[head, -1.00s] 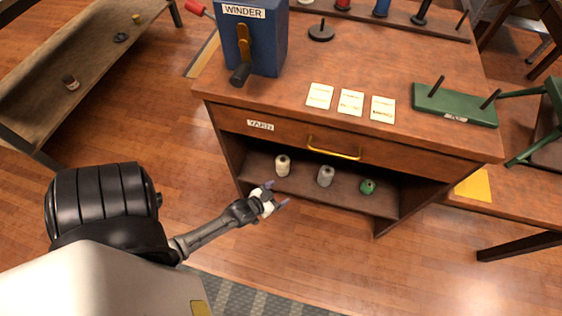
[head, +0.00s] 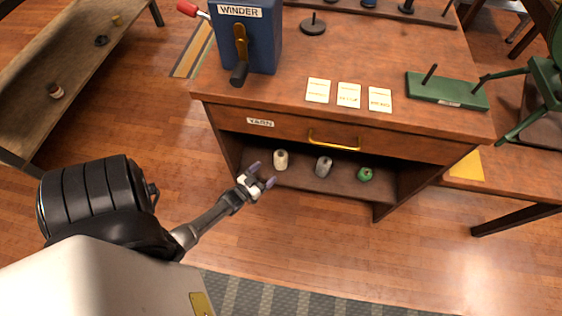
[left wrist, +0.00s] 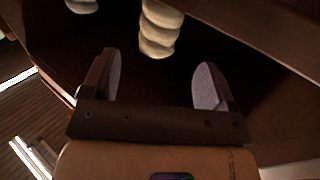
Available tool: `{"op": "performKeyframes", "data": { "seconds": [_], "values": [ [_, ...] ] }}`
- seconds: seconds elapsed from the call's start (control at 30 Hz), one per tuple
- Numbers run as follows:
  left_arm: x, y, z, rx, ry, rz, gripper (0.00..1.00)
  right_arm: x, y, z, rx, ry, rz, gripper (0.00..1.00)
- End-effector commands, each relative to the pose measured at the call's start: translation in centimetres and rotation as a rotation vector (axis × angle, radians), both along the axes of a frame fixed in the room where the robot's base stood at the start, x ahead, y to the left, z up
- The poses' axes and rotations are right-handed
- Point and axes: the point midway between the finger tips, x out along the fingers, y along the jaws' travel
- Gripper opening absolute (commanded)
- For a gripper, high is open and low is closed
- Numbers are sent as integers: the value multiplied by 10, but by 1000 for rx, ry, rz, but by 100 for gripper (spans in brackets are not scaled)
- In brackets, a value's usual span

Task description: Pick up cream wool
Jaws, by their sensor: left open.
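The cream wool (head: 281,160) is a small upright cone or spool on the open shelf under the drawer, the leftmost of three. My left gripper (head: 262,175) is open and empty, at the shelf's front edge, just left of and nearer than the cream wool. In the left wrist view, a cream wound spool (left wrist: 158,30) shows beyond the gap between the open fingers (left wrist: 160,85), apart from them; its top is cut off by the frame. A second pale object (left wrist: 82,5) is cut off at the top left. My right gripper is not in view.
A grey spool (head: 323,167) and a green one (head: 365,174) stand right of the cream wool. The drawer with its brass handle (head: 334,141) overhangs the shelf. A blue winder (head: 250,45), cards (head: 349,94) and a green stand (head: 446,91) are on the tabletop.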

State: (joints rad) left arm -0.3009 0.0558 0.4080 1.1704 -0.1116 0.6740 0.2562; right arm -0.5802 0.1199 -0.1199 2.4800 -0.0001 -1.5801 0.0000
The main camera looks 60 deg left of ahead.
Motion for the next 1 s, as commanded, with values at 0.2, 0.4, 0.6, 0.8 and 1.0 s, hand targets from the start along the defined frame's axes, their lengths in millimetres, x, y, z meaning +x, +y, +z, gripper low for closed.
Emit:
{"op": "performKeyframes", "data": {
  "seconds": [0.2,0.4,0.6,0.8,1.0],
  "values": [
    [21,7,-1,2,1,-1,80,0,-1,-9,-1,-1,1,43],
    [29,9,-2,2,0,-1,80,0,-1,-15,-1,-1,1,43],
    [54,17,-4,2,-2,-1,80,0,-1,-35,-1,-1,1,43],
    [71,22,-1,2,1,-1,80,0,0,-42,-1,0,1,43],
    [74,23,0,2,2,-1,80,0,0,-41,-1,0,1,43]
  ]
}}
